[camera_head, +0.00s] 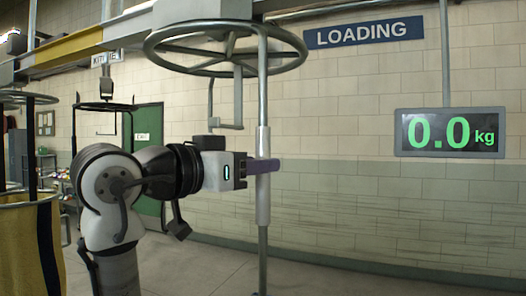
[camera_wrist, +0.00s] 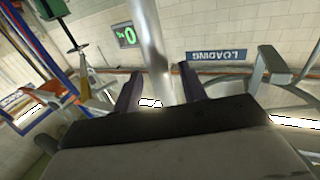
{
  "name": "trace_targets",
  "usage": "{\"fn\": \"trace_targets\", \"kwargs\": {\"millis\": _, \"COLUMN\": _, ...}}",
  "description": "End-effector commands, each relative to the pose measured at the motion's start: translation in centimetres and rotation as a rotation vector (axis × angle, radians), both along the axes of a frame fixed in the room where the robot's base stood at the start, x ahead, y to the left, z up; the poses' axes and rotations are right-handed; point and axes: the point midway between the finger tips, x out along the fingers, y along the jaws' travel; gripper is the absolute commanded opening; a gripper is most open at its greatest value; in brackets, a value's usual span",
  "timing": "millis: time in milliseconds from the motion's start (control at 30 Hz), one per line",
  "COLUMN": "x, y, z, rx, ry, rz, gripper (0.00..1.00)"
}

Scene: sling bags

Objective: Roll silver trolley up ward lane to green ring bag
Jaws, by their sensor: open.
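A silver pole (camera_head: 263,110) with a thicker pale sleeve hangs upright beside a grey-green spoked ring (camera_head: 228,48) under the overhead rail. I cannot tell whether this is the silver trolley. My gripper (camera_head: 264,166) is at the sleeve's height. In the wrist view the pole (camera_wrist: 149,40) passes between the two purple fingers of my open gripper (camera_wrist: 160,88), with gaps at both sides. A yellow bag with a black stripe (camera_head: 22,245) hangs at the far left below a dark greenish ring (camera_head: 28,97); which bag is the green ring bag is unclear.
The overhead rail (camera_head: 180,25) crosses the top, with a yellow section (camera_head: 72,48). A dark hanging frame (camera_head: 104,106) stands further back near a green door (camera_head: 148,150). A scale display (camera_head: 450,132) reads 0.0 kg beside a LOADING sign (camera_head: 363,33). Floor at right is clear.

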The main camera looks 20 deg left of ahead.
Motion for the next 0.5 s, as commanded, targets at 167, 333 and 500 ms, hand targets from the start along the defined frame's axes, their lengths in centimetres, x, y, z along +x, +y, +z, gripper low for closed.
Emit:
{"fn": "trace_targets", "kwargs": {"millis": 167, "x": 1.8, "y": -0.8, "z": 0.1, "rx": 0.001, "ry": 0.0, "rz": 0.0, "gripper": 0.42}}
{"fn": "trace_targets", "kwargs": {"millis": 333, "x": 2.2, "y": -1.0, "z": 0.0, "rx": 0.001, "ry": 0.0, "rz": 0.0, "gripper": 0.42}}
{"fn": "trace_targets", "kwargs": {"millis": 500, "x": 2.2, "y": -1.0, "z": 0.0, "rx": 0.001, "ry": 0.0, "rz": 0.0, "gripper": 0.42}}
